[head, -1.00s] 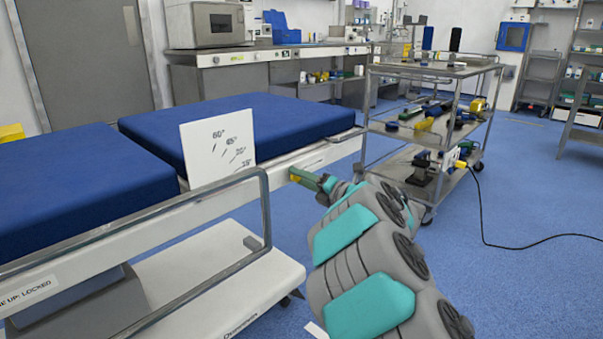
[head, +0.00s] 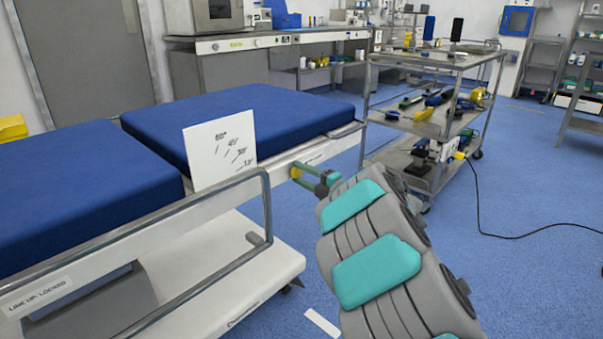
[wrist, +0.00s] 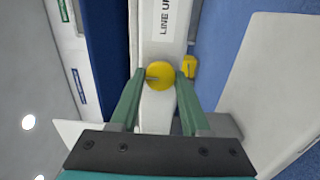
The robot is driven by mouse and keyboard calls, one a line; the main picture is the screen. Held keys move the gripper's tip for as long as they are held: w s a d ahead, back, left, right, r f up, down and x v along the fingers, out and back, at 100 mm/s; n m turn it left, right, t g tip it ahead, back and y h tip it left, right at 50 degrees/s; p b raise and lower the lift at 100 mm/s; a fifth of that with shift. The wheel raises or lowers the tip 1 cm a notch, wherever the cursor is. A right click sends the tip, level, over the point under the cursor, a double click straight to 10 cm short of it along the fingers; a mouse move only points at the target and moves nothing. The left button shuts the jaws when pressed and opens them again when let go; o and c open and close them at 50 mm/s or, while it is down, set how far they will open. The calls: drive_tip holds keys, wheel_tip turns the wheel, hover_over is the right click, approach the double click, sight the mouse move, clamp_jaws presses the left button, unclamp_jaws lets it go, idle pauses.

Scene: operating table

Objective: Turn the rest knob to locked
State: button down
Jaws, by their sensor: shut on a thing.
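The round yellow knob (wrist: 160,74) sits on the pale side rail of the operating table, just below a label that begins "LINE U" (wrist: 166,17). A dark mark shows on the knob's face. My gripper (wrist: 160,86) has its two green fingers on either side of the knob, shut on it. In the head view the knob (head: 295,172) shows as a small yellow piece at the rail, at the tips of my gripper (head: 301,177). My gripper hides most of it there.
A white card with angle marks (head: 220,150) stands beside the blue table pads (head: 240,120). A grey side rail (head: 266,205) rises in front. Another yellow piece (wrist: 189,66) is beside the knob.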

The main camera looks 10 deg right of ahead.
idle(0.3)
drive_tip(key=shift+c, duration=1.9)
unclamp_jaws()
drive_tip(key=v, duration=0.8)
drive_tip(key=shift+w, duration=0.15)
